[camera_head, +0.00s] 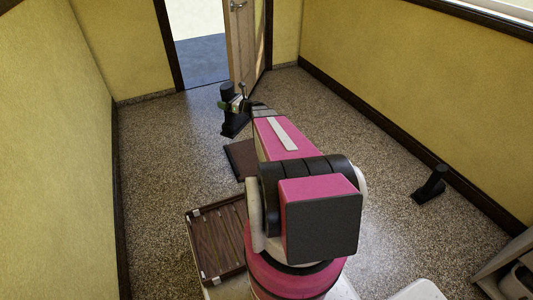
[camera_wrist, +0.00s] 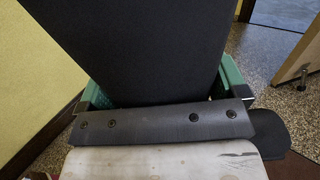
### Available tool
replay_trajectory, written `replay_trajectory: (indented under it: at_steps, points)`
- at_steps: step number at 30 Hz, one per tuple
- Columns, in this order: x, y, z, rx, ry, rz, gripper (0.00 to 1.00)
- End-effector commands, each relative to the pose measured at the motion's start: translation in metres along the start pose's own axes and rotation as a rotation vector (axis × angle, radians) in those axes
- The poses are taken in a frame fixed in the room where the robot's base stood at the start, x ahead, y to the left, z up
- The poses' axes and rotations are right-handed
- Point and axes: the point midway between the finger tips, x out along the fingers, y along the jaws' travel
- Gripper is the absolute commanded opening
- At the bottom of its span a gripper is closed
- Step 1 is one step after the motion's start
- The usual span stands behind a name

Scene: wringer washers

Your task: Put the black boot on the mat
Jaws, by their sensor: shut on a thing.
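My gripper (camera_head: 233,105) is shut on a black boot (camera_head: 234,126), out past the far end of my arm. In the wrist view the boot's dark shaft (camera_wrist: 140,45) fills the space between my green fingers (camera_wrist: 165,88), and part of its foot (camera_wrist: 270,135) shows at the right. The boot is roughly upright; I cannot tell if its sole touches the floor. A dark brown mat (camera_head: 238,157) lies on the floor nearer to me, partly hidden by my arm. A second black boot (camera_head: 430,186) stands on the floor at the right, near the wall.
A brown slatted wooden tray or crate (camera_head: 217,240) lies at the lower left. An open wooden door (camera_head: 246,40) and doorway are just beyond the held boot. Yellow walls stand on both sides. Pale items (camera_head: 515,275) are at the lower right. Speckled floor left of the mat is clear.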

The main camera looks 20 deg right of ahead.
Motion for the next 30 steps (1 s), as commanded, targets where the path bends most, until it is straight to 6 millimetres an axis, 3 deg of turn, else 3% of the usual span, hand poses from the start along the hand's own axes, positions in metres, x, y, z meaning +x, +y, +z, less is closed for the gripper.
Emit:
replay_trajectory:
  at_steps: [1, 6, 18, 24, 30]
  points:
    - [0.009, -0.019, -0.022, 0.002, 0.0, -0.021, 0.18]
    - [0.024, -0.059, -0.08, 0.002, 0.0, -0.094, 0.18]
    - [0.043, -0.132, -0.22, 0.001, -0.001, -0.248, 0.18]
    - [0.044, -0.147, -0.258, 0.0, -0.001, -0.289, 0.18]
    - [0.043, -0.155, -0.272, -0.001, -0.002, -0.302, 0.18]
